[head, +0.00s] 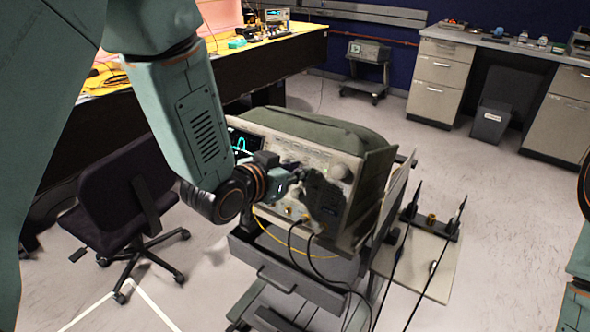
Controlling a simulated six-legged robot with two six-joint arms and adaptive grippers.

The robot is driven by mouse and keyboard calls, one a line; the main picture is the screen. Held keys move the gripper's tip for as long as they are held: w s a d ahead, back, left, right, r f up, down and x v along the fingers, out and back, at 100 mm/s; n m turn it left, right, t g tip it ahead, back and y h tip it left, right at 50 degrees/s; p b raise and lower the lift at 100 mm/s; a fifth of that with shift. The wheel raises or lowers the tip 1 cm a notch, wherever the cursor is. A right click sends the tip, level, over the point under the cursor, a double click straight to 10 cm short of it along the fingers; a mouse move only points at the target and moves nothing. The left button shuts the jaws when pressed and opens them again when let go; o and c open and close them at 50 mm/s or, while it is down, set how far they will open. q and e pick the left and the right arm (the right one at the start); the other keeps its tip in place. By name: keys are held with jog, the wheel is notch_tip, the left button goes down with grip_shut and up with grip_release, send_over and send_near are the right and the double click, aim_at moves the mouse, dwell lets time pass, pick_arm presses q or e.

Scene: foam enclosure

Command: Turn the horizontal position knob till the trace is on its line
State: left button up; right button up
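The oscilloscope (345,135) stands on a cart, with a green cover on top and its front panel facing left and toward me. Its dark screen (244,143) shows a cyan trace with a peak; the arm hides the screen's lower part, and I cannot tell where the trace lies against a line. My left gripper (318,197) is at the right half of the front panel, in front of the controls. It hides the knobs there, so the horizontal position knob cannot be made out. I cannot tell whether its fingers touch a knob. My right gripper is out of view.
The cart (290,272) has a drawer, and black and yellow cables hang from the panel. A side shelf (440,265) holds probes at the right. An office chair (120,200) stands left. Benches (445,75) and a second instrument (368,52) are behind; open floor lies between.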

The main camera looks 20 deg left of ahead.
pick_arm(q)
grip_shut()
jog(key=shift+m, duration=1.9)
jog(key=shift+o, duration=0.8)
grip_release()
jog(key=shift+s, duration=0.1)
jog(key=shift+r, duration=0.1)
jog(key=v, duration=0.7)
jog(key=shift+s, duration=0.15)
